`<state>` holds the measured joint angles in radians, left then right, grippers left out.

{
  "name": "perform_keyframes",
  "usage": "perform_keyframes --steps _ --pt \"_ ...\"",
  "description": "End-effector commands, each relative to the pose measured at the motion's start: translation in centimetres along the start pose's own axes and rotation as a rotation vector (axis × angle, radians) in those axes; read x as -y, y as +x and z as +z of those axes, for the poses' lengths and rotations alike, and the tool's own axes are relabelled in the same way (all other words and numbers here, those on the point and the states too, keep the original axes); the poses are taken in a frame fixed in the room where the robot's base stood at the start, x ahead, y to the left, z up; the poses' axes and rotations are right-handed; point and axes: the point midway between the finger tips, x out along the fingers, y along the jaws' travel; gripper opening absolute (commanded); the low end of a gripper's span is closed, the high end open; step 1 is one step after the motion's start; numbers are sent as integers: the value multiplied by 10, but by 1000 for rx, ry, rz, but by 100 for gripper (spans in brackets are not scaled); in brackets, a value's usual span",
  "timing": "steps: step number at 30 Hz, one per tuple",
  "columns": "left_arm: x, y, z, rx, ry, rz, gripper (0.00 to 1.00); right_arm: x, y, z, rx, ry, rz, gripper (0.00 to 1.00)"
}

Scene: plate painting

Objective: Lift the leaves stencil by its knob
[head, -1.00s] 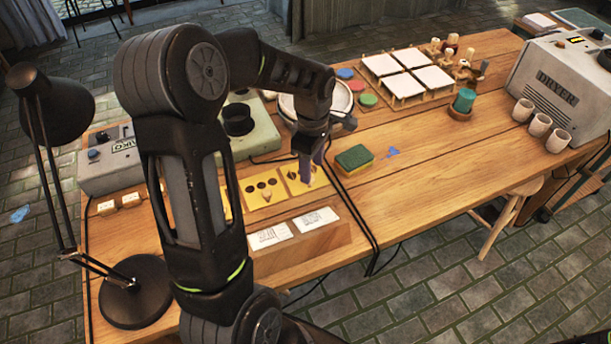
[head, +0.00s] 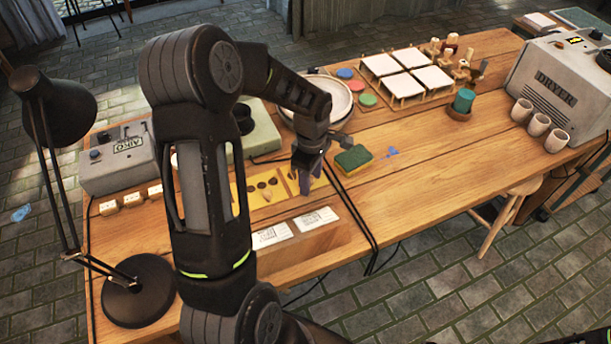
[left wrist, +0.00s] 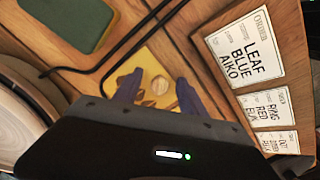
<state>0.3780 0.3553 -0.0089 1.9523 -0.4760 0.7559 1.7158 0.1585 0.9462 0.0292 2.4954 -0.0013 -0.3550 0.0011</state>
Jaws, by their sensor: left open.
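The leaves stencil is a yellow plate (left wrist: 152,62) lying on the table, at the right end of the row of yellow stencils in the head view (head: 318,183). Its round, pale wooden knob (left wrist: 159,86) shows between my left fingers in the left wrist view. My left gripper (left wrist: 160,83) is open, pointing down over the stencil, with one purple-blue finger on each side of the knob. In the head view, my left gripper (head: 305,180) hides most of this stencil and its knob. I cannot tell how high the fingertips are above it. My right gripper is not in view.
A yellow stencil with round holes (head: 262,190) lies just left. Order cards (head: 315,219) stand in front on a wooden block. A green-and-yellow sponge (head: 353,159) lies to the right, with black cables (head: 350,207) between. A plate on a round stand (head: 335,92) is behind.

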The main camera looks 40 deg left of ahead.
Motion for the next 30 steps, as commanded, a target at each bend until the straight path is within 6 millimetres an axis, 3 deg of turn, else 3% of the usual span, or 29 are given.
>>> perform_keyframes --steps 2,20,30 --pt "0 0 0 0 0 0 48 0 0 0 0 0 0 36" --pt "0 0 0 0 0 0 0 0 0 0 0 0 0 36" --pt "0 0 0 0 0 0 0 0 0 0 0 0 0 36"
